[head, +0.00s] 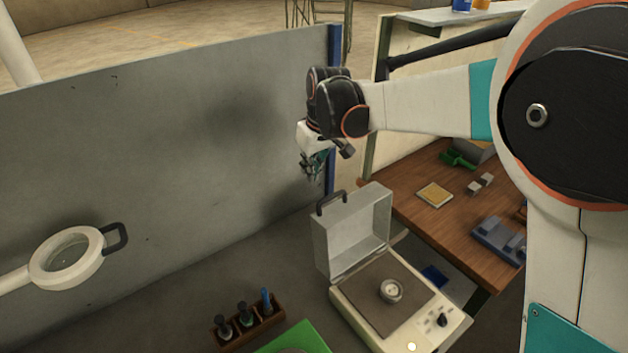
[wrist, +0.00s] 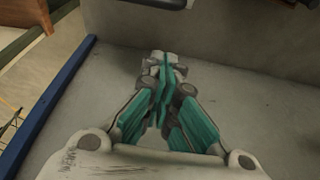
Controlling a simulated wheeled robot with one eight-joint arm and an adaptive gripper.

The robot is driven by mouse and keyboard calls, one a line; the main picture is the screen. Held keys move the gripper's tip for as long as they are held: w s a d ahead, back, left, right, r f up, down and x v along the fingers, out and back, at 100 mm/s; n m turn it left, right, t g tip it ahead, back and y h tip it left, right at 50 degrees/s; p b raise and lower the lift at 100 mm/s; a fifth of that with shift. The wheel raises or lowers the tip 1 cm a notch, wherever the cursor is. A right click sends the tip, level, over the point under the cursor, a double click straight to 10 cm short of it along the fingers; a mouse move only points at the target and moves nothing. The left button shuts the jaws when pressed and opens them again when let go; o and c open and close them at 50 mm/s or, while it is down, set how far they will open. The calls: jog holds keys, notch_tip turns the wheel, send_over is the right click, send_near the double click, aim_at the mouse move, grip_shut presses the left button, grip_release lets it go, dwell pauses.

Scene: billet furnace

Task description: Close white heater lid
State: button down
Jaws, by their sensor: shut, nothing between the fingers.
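The white heater (head: 450,325) stands low at the centre right of the head view. Its lid (head: 353,232) is open, standing up at the back, with a dark handle (head: 331,203) on its upper left edge. A small round metal cup (head: 391,291) sits on the heater's brown-grey plate (head: 370,290). My gripper (head: 311,172) is shut and empty, pointing down, above and a little left of the lid, apart from it. In the wrist view its teal fingers (wrist: 164,75) are together. A dark bar at that view's top edge may be the handle; I cannot tell.
A grey wall panel (head: 160,150) with a blue post (head: 334,100) stands behind my gripper. A wooden bench (head: 430,220) with tools lies right. A small wooden rack (head: 247,325) and a ring magnifier (head: 65,258) are left.

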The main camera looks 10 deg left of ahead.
notch_tip(320, 180, down, 10)
jog(key=s, duration=0.2)
jog(key=shift+r+h+p, duration=0.15)
jog(key=shift+h+p, duration=0.15)
jog(key=shift+p, duration=0.15)
jog(key=shift+s, duration=0.2)
dwell(0.4)
